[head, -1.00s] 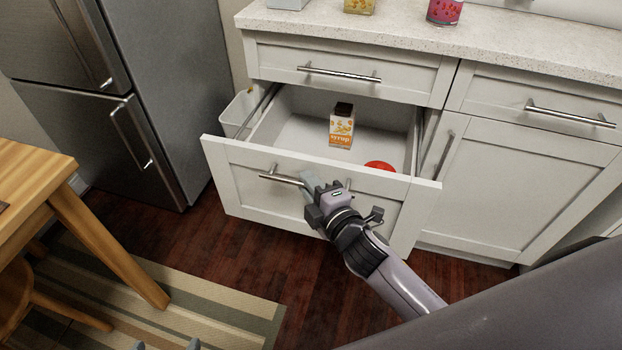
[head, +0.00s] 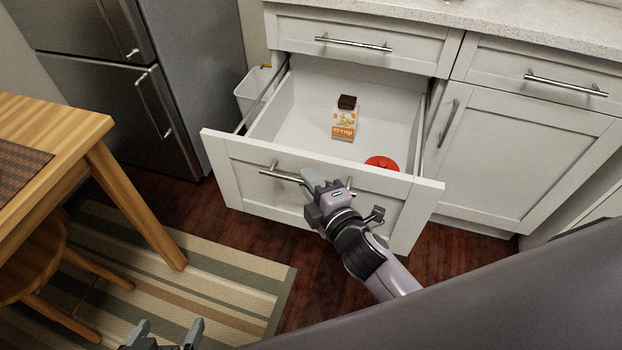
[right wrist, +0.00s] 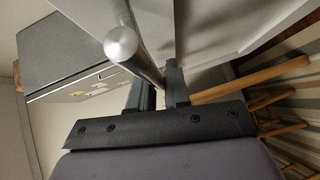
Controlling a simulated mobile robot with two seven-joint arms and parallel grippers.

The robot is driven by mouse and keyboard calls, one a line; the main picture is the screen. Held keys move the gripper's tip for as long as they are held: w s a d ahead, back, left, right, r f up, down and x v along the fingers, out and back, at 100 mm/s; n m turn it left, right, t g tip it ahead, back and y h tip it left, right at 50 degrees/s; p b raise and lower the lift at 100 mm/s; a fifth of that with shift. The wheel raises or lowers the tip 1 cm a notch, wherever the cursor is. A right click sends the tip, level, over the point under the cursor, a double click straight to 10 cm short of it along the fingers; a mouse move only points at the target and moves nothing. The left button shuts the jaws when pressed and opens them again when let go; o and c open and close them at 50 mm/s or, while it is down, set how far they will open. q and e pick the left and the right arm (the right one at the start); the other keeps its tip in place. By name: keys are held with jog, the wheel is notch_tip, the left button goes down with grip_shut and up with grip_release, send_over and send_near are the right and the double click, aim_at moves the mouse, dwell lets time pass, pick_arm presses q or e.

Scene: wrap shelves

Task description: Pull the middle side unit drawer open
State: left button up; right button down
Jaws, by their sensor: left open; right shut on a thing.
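The middle drawer (head: 265,195) of the side unit is pulled well out, with its inside showing in the head view. A syrup carton (head: 344,122) and a red round thing (head: 382,163) lie in it. My right gripper (head: 312,180) is shut on the drawer's metal bar handle (head: 280,174). In the right wrist view the handle (right wrist: 122,42) runs between the two fingers (right wrist: 160,88). My left gripper (head: 165,332) is open and empty at the bottom edge of the head view, away from the drawer.
A shut drawer (head: 350,42) is above. A cupboard door (head: 520,160) is to the right. A fridge (head: 150,90) and a white bin (head: 255,92) stand left. A wooden table (head: 60,140) and chair (head: 35,260) are at the left, over a striped rug (head: 215,290).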

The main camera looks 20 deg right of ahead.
dwell(0.4)
jog(key=c, duration=1.2)
grip_release()
jog(key=shift+s, duration=0.15)
jog(key=f+v, duration=0.1)
jog(key=v, duration=0.6)
jog(key=shift+r+p, duration=0.3)
jog(key=shift+r, duration=0.15)
jog(key=s+d+f+m+g+h, duration=0.1)
jog(key=s+d+f+m+g, duration=0.4)
jog(key=s+f+m, duration=0.75)
notch_tip(320, 180, up, 13)
jog(key=d+m+p, duration=0.1)
jog(key=m+p, duration=0.2)
jog(key=p, duration=1)
jog(key=shift+w+m+g, duration=0.3)
jog(key=shift+w+m, duration=0.05)
